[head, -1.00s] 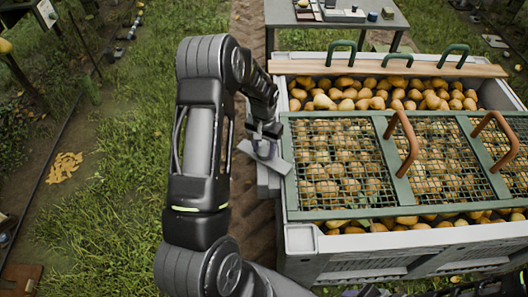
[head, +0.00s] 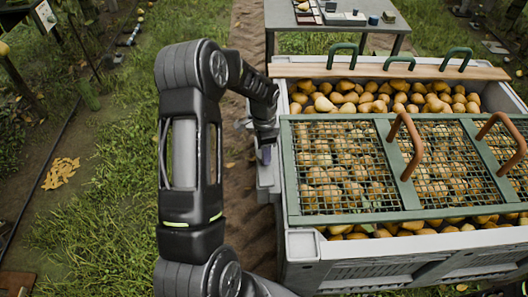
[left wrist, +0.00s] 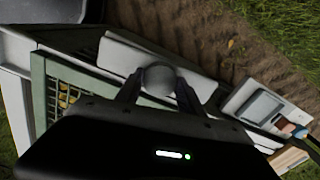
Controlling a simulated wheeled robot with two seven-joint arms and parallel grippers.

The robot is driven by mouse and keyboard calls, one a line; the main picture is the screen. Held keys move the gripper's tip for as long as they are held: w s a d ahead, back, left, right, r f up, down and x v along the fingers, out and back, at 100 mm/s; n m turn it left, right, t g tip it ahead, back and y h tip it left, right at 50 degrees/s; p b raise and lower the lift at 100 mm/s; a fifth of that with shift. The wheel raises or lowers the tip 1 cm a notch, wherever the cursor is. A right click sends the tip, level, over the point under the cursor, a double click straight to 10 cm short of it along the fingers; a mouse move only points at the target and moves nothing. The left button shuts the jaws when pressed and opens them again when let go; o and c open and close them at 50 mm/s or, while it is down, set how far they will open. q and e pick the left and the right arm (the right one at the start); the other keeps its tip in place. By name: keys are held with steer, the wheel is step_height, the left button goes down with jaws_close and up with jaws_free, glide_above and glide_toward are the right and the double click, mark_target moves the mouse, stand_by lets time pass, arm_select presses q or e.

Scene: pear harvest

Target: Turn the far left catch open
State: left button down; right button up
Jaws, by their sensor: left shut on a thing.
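The far left catch is a pale grey bar (left wrist: 125,56) with a round grey knob (left wrist: 158,80). In the left wrist view the bar lies along the bin's side, beside the green lid frame. My left gripper (left wrist: 160,88) is shut on the knob, with a finger on each side. In the head view my left gripper (head: 262,138) is at the bin's left wall, and the catch is partly hidden by it. The green-framed mesh lid (head: 400,214) lies flat over the pears. My right gripper is not in view.
The grey bin (head: 350,245) is full of pears. Two brown handles (head: 404,140) stand up from the lid. A wooden board (head: 430,71) with green handles spans the bin's far end. A grey table (head: 388,22) stands behind. Grass and bare soil lie open to the left.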

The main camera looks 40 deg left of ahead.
arm_select(q)
steer(key=shift+m, duration=0.5)
steer(key=c, duration=0.7)
jaws_free()
steer(key=shift+r, duration=0.15)
step_height(320, 180, up, 8)
steer(key=shift+f, duration=0.2)
